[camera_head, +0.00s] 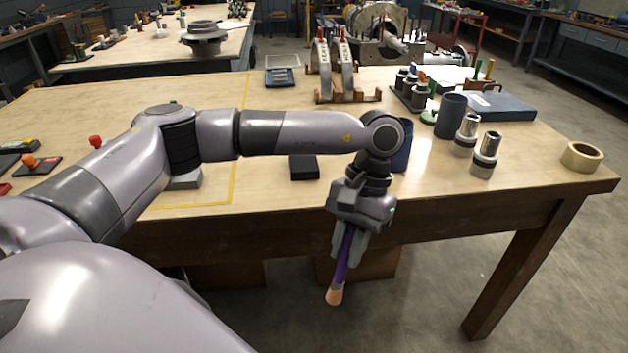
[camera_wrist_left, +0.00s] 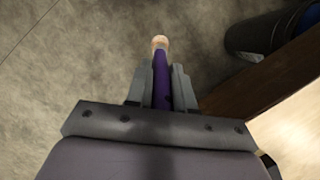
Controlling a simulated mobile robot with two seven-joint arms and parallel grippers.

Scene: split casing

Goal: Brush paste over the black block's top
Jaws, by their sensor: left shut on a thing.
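My left gripper (camera_head: 346,246) hangs in front of the table edge, pointing down. It is shut on a brush with a purple handle (camera_head: 344,262) whose pale tip points downward over the floor. In the left wrist view the brush (camera_wrist_left: 161,75) stands between the two fingers (camera_wrist_left: 161,90). I cannot make out any paste. My right gripper is not in view.
The table (camera_head: 500,210) holds a dark blue cup (camera_head: 403,155) partly hidden behind my wrist, a dark cup (camera_head: 451,117), metal cylinders (camera_head: 485,155), a tape roll (camera_head: 581,156) and a casing on a stand (camera_head: 345,75). Yellow tape marks the left area. The table's middle is mostly clear.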

